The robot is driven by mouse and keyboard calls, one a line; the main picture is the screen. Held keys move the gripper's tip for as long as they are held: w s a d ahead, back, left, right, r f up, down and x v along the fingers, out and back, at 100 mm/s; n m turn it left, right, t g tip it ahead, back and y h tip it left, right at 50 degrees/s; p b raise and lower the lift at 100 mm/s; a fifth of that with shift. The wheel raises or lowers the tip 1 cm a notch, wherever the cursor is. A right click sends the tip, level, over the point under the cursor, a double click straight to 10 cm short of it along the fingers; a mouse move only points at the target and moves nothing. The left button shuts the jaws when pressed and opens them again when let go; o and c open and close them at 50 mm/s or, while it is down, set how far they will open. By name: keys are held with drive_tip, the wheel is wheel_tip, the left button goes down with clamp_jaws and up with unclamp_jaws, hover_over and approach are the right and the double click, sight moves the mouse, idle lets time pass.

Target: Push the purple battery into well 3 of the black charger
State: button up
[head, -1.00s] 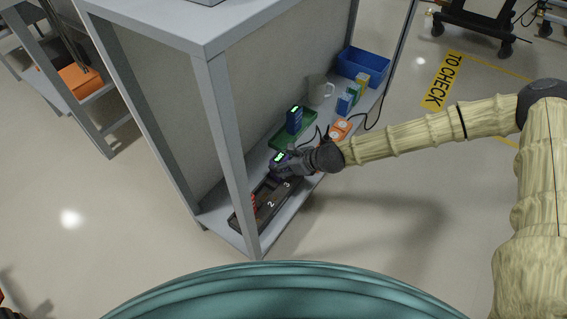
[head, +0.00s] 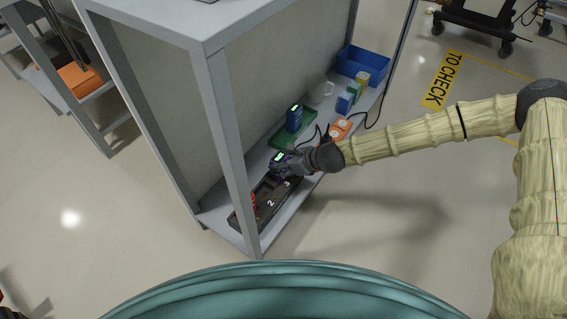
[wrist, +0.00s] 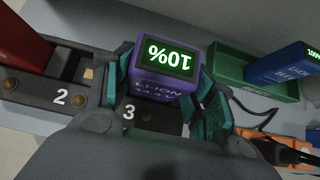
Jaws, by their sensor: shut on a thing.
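The purple battery (wrist: 163,83) has a lit display reading 10% and stands between the fingers of my gripper (wrist: 168,98). My gripper (head: 283,165) is shut on it, at the far end of the black charger (head: 245,217). In the wrist view the battery is over the part of the charger marked 3 (wrist: 129,112). My fingers and the battery hide the well, so I cannot tell how deep the battery sits. A red battery (wrist: 24,38) stands in the charger beside the mark 2.
A green tray (head: 276,141) holding a blue battery (head: 294,118) lies just beyond the charger. An orange device (head: 340,127) with a dark cable, a white mug (head: 320,91), small boxes and a blue bin (head: 362,63) stand farther along the shelf. A grey shelf post (head: 228,150) is near the charger.

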drive_tip(key=o, duration=1.5)
drive_tip(key=shift+o, duration=0.2)
drive_tip(key=v, duration=1.2)
